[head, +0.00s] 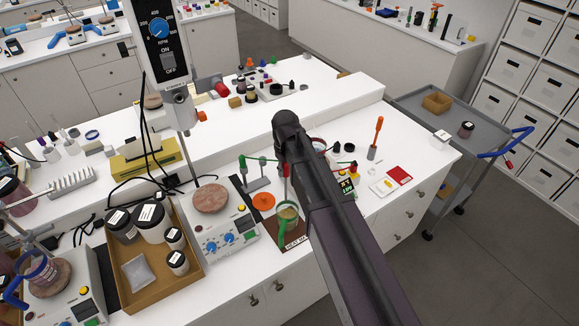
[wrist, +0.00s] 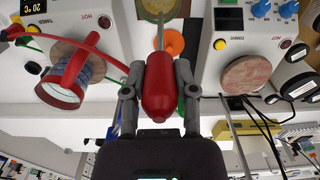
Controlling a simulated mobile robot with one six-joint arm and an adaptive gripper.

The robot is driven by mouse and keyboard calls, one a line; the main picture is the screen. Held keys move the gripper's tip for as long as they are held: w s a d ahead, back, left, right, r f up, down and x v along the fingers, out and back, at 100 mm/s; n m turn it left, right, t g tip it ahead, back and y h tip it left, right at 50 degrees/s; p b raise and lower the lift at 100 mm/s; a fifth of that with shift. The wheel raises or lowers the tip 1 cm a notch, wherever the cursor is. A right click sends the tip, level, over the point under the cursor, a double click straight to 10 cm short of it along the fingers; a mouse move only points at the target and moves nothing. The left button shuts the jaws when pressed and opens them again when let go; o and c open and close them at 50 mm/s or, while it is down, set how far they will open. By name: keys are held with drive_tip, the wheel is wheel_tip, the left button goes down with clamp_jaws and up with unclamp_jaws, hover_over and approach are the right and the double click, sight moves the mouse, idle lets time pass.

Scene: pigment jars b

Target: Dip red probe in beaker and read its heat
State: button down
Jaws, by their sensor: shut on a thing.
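The red probe (wrist: 161,92) is in my gripper (wrist: 159,72), its red handle clamped between the two grey fingers. Its thin metal rod points away from the wrist toward the glass beaker (wrist: 155,9) at the top edge of the wrist view. In the head view, the beaker (head: 288,214) holds yellowish liquid and stands on a brown mat (head: 291,242). A part of the red probe (head: 285,170) shows above it, beside my arm. I cannot tell whether the rod tip is in the liquid. A dark display (wrist: 33,7) reads about 20 °C.
A hotplate with a round pinkish top (head: 212,198) stands left of the beaker. A cardboard tray of jars (head: 197,275) is further left. A red-banded vessel (wrist: 72,80) shows in the wrist view.

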drive_tip(key=shift+d, duration=0.2)
drive_tip(key=shift+f, duration=0.15)
drive_tip(key=shift+f+b, duration=0.35)
drive_tip(key=shift+b, duration=0.15)
wheel_tip(320, 180, down, 11)
drive_tip(key=b, duration=1.1)
drive_tip(key=shift+f, duration=0.2)
idle(3.5)
drive_tip(key=shift+r, duration=0.15)
idle(1.7)
